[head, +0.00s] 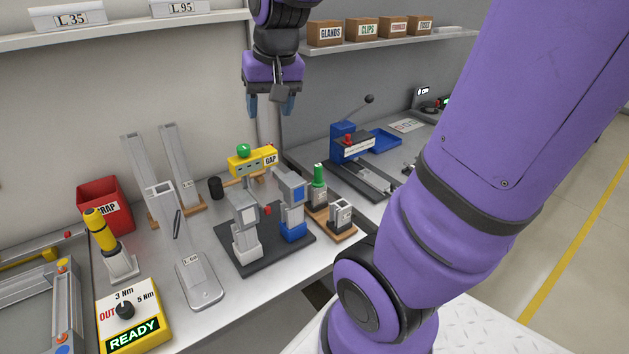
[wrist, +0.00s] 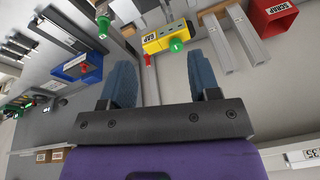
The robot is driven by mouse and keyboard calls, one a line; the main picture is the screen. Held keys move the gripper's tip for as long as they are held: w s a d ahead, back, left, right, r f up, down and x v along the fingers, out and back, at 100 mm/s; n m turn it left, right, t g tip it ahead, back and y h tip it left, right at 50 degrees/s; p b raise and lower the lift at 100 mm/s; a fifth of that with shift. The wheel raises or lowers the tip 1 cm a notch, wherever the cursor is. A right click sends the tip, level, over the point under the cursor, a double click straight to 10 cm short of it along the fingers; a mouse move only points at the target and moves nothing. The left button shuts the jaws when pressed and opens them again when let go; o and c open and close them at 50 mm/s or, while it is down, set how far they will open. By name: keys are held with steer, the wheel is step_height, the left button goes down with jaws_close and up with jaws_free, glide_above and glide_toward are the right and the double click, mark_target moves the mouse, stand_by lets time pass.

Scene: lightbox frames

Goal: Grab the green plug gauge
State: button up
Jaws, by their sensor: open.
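The green plug gauge (head: 319,176) stands upright in a small holder on a wooden base, right of the gap fixture in the head view. In the wrist view a green piece (wrist: 103,25) near the top edge looks like the same gauge. My gripper (head: 271,106) is open and empty, high above the bench near the back wall, with its fingers pointing down. It is above and to the left of the gauge in the head view, well apart from it. The blue-grey fingers (wrist: 163,84) show spread apart in the wrist view.
A blue press (head: 343,143) stands behind. Shelf boxes (head: 325,33) are at the back right. A red scrap bin (head: 104,204) is at the left.

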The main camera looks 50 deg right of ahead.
steer(key=w+d+f+m+g, duration=0.2)
steer(key=w+d+f+m, duration=0.3)
steer(key=d+f, duration=0.4)
steer(key=m+g, duration=0.1)
steer(key=m, duration=0.2)
glide_toward(318, 174)
steer(key=shift+w+d+r, duration=0.15)
steer(key=shift+w+d, duration=0.35)
steer(key=shift+d, duration=0.05)
steer(key=shift+d+f, duration=0.2)
steer(key=shift+f, duration=0.1)
step_height(318, 174, down, 11)
steer(key=shift+r, duration=0.2)
jaws_close()
